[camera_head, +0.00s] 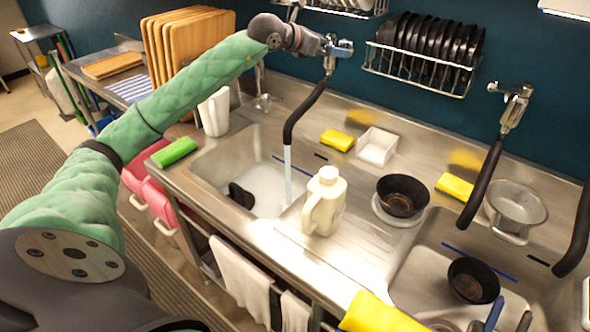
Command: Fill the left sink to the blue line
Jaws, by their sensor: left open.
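The left sink (212,168) is a steel basin with water (262,190) in it. A dark object (241,196) lies in the water. A stream of water (287,172) falls into the basin from a black hose spout (302,108). The blue line (294,167) shows on the basin's back wall, near the stream, above the water surface. My left gripper (331,47) is open at the metal tap fitting (344,48) above the spout; whether it touches the fitting is unclear.
A cream jug (325,203) stands right of the left sink. The right sink (420,281) holds a black bowl (474,280); another bowl (402,193) sits between the sinks. Yellow sponges (337,140), a second tap (515,105) and a rack of dark plates (430,40) are behind.

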